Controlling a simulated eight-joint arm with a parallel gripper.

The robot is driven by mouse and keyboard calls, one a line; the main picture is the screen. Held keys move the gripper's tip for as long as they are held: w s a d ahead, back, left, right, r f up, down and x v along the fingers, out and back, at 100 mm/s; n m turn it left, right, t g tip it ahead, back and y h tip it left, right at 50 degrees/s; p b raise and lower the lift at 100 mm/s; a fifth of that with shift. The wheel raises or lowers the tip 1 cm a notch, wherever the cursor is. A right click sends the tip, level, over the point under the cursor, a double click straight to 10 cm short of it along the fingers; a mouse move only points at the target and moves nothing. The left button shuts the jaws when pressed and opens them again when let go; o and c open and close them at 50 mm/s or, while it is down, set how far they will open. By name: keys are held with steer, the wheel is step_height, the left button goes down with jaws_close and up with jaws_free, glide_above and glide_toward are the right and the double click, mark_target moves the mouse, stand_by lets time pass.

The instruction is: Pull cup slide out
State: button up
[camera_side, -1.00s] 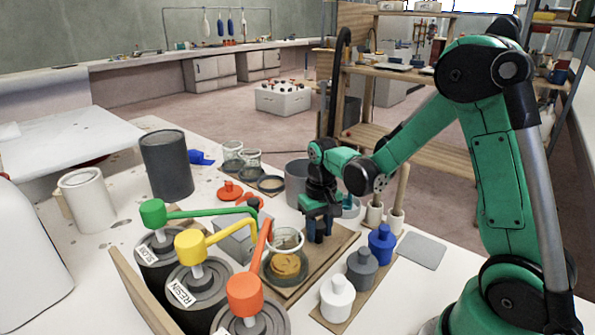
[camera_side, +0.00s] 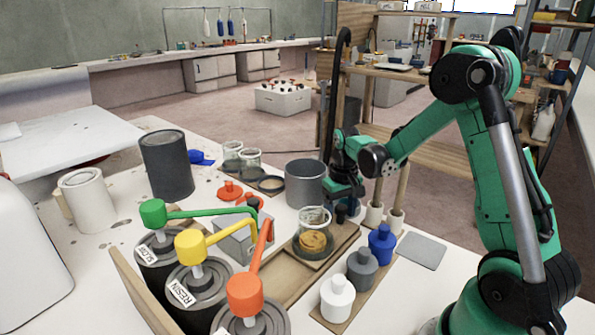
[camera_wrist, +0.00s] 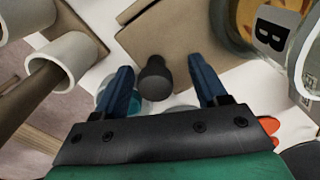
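The cup slide (camera_side: 341,236) is a wooden board with a dark round knob (camera_side: 341,213) at its far right end. It extends from the far end of a wooden track (camera_side: 268,288). A clear cup (camera_side: 313,218) with amber contents stands on the slide. My gripper (camera_wrist: 160,68) is open. In the wrist view the black knob (camera_wrist: 154,82) lies between its two blue fingers, with a visible gap on each side. The slide's edge (camera_wrist: 165,28) shows ahead of the knob. In the side view the fingers are partly hidden behind the slide end.
A grey bin (camera_side: 305,184) stands close left of my gripper. White holders with wooden handles (camera_side: 396,219) are close right. White, grey and blue bottles (camera_side: 361,268) line the right side. Green, yellow and orange pump levers (camera_side: 246,292) stand at the left front.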

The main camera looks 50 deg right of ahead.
steer(key=shift+r, duration=2.85)
steer(key=shift+a+r, duration=0.1)
steer(key=shift+a, duration=0.1)
steer(key=s+a+r+n+t, duration=0.2)
steer(key=a+t, duration=0.1)
steer(key=a, duration=0.4)
steer(key=s+a+r+n+t, duration=0.2)
steer(key=a+r+t, duration=0.1)
steer(key=a, duration=0.5)
steer(key=shift+s+a+r+t, duration=0.3)
steer(key=shift+s+t, duration=0.1)
steer(key=shift+t, duration=0.2)
